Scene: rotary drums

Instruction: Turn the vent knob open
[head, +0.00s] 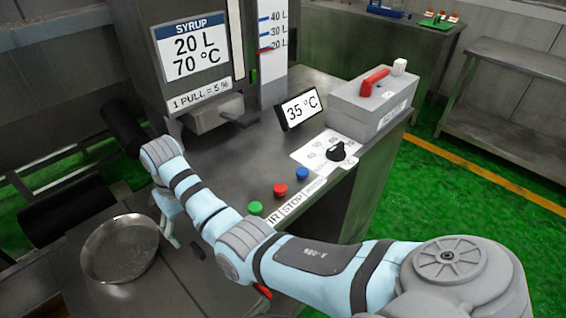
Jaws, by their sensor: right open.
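A black knob (336,152) sits on a white dial plate (312,150) with printed numbers, on the grey machine top. I cannot read a vent label on it, so I cannot tell whether it is the vent knob. My right arm reaches in from the lower right and bends down at the left. My right gripper (172,238) is open, partly hidden by the arm, near the round metal pan and well left of the knob. My left gripper is not in view.
Green (255,208), red (280,190) and blue (302,173) buttons line the machine's front edge. A round metal pan (120,250) is at lower left.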

